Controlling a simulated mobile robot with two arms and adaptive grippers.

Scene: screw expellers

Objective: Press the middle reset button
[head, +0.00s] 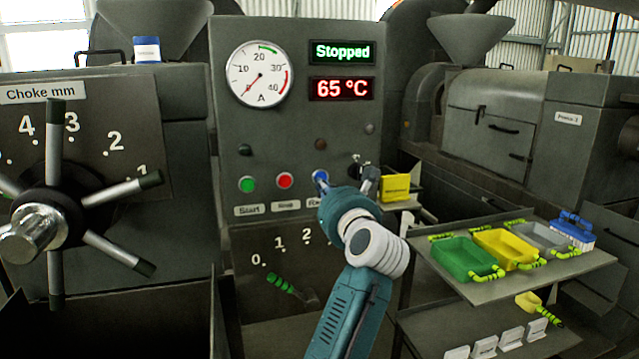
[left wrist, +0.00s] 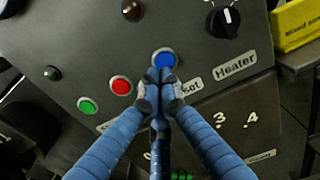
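The blue button (head: 320,174), third in the row after the green button (head: 247,184) and the red button (head: 285,180), is on the grey control panel. In the left wrist view the blue button (left wrist: 164,60) sits above a partly covered label ending in "set". My left gripper (head: 325,187) is at the panel, just below the blue button; its fingertips (left wrist: 160,77) are together, with nothing visible between them. They overlap the button's lower edge in the picture; I cannot tell whether they touch it. My right gripper is not in view.
The display (head: 342,52) reads "Stopped", the one below "65 °C". A black heater knob (left wrist: 222,19) is right of the blue button. A choke handwheel (head: 50,205) stands at left. A shelf (head: 505,288) with coloured trays is at right, and a green-handled lever (head: 280,284) is below.

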